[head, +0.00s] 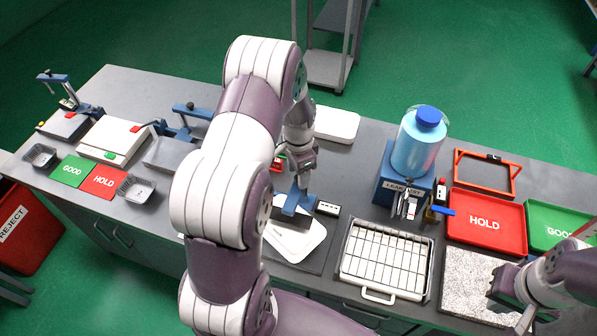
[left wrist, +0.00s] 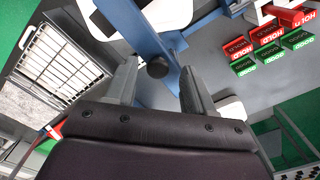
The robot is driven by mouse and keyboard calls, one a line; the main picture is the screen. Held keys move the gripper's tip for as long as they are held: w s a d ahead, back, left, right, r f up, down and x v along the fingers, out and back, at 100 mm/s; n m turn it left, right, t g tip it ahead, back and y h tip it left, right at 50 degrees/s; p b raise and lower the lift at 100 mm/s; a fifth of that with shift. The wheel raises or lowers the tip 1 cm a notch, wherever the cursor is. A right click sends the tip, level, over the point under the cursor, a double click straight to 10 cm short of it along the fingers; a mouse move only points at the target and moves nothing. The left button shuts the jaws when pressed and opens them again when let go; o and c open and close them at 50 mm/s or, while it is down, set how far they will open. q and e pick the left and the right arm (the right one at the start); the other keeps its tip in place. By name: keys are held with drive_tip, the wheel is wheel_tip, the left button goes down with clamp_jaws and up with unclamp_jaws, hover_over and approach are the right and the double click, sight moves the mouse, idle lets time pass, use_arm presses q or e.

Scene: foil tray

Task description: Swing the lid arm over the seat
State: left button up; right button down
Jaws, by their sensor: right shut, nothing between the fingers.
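The blue lid arm (head: 293,203) stands at the middle front of the table, partly hidden by my left arm. In the left wrist view its blue bar (left wrist: 146,32) carries a black knob (left wrist: 157,67). My left gripper (head: 304,184) is above the lid arm in the head view. In the left wrist view its two fingers (left wrist: 160,90) are apart, with the knob in the gap; I cannot tell whether they touch it. A white plate (head: 305,242) lies below the arm; the seat itself is not clearly visible. My right gripper (head: 525,318) is shut and empty at the lower right.
A wire rack tray (head: 346,262) is right of the lid arm. Behind it stands a blue leak-test stand (head: 388,188) with a bottle (head: 418,145). Red (head: 485,210) and green (head: 545,216) trays fill the right. More blue-armed fixtures (head: 190,112) stand left.

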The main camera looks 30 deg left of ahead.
use_arm(q)
drive_tip(key=shift+s, duration=0.1)
drive_tip(key=shift+r, duration=0.25)
wheel_tip(320, 180, up, 12)
drive_tip(key=b, duration=0.3)
drive_tip(key=shift+b, duration=0.35)
